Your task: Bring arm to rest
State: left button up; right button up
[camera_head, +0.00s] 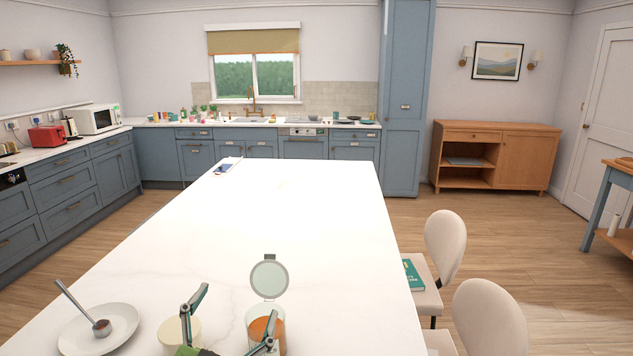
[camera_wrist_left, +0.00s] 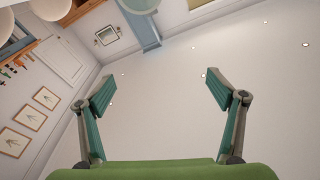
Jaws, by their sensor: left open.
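My left gripper (camera_head: 238,302) is at the bottom middle of the head view, over the near end of the white island counter (camera_head: 290,220). Its two green-padded fingers are spread apart with nothing between them. In the left wrist view the open fingers (camera_wrist_left: 158,82) frame only bare ceiling, so the gripper points upward. My right gripper does not show.
Close by the left gripper are a jar with orange contents (camera_head: 257,328) and raised round lid (camera_head: 269,277), a pale jar (camera_head: 172,337), and a plate (camera_head: 70,338) holding a scoop (camera_head: 101,327). Chairs (camera_head: 445,245) stand right. The counter's middle is clear.

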pick_arm(q)
jog(key=s+a+f+n+g+y, duration=0.1)
jog(key=s+a+f+g, duration=0.1)
jog(key=s+f+g, duration=0.35)
jog(key=s+a+f+n+g+y, duration=0.25)
jog(key=s+f, duration=0.35)
jog(key=f, duration=0.4)
jog(key=s+a+f+n+g+y, duration=0.1)
jog(key=s+a+f+g, duration=0.2)
jog(key=s+f, duration=0.35)
jog(key=s+d+f+g+h, duration=0.1)
jog(key=s+f+g, duration=0.25)
jog(key=s, duration=0.25)
jog(key=s+d+f+g, duration=0.1)
jog(key=s+f+g, duration=0.1)
jog(key=s+f, duration=0.3)
notch_tip(320, 180, down, 26)
jog(key=s, duration=0.3)
jog(key=s+a+f+g, duration=0.1)
jog(key=s+f, duration=0.6)
jog(key=s, duration=0.1)
jog(key=s+a+f+g, duration=0.1)
jog(key=s+a+f, duration=0.1)
jog(key=s+f, duration=0.6)
jog(key=shift+s+a+f+m, duration=0.2)
jog(key=shift+a+m, duration=0.1)
jog(key=shift+m, duration=0.15)
